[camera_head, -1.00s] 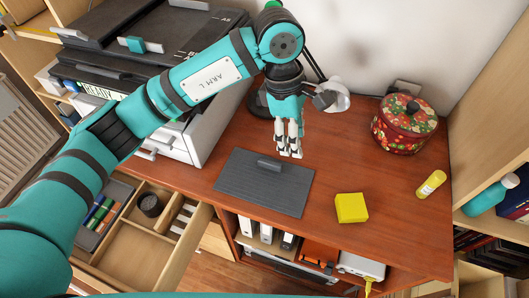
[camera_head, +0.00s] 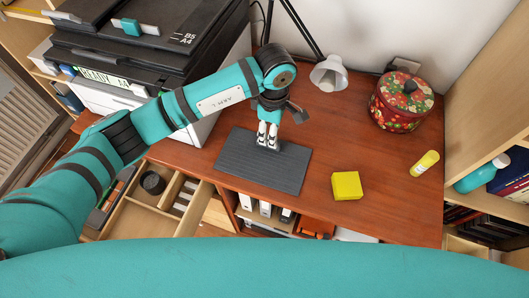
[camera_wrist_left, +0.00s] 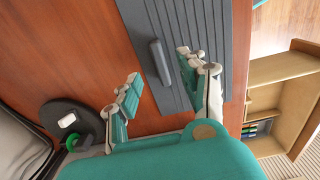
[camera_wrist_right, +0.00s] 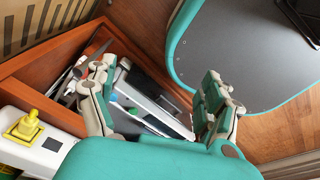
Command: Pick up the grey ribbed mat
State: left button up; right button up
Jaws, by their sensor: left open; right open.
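The grey ribbed mat (camera_head: 250,168) lies flat on the reddish-brown desk, near its front edge. It also fills the upper middle of the left wrist view (camera_wrist_left: 208,40), where a raised dark grey bar handle (camera_wrist_left: 160,62) shows on it. My left gripper (camera_head: 268,138) points down over the mat's back edge in the head view and hides the handle. In the left wrist view the left gripper (camera_wrist_left: 158,70) is open, its fingers on either side of the handle; I cannot tell whether they touch it. My right gripper (camera_wrist_right: 158,76) is open and empty, away from the mat.
A yellow block (camera_head: 346,186), a yellow tube (camera_head: 424,163) and a floral red tin (camera_head: 401,103) stand to the right on the desk. A lamp (camera_head: 329,73) is behind, a printer (camera_head: 150,40) to the left. An open drawer (camera_head: 150,215) juts out in front.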

aim_at(264, 156)
pick_arm(q)
jog(key=f, duration=0.1)
jog(key=f+p, duration=0.1)
jog(key=f, duration=0.1)
jog(key=f+p, duration=0.1)
jog(key=shift+d+f, duration=0.25)
jog(key=shift+d, duration=0.1)
jog(key=shift+f, duration=0.25)
jog(key=c, duration=0.6)
grip_shut()
pick_arm(e)
jog(key=shift+s+r, duration=0.85)
jog(key=shift+r, duration=0.15)
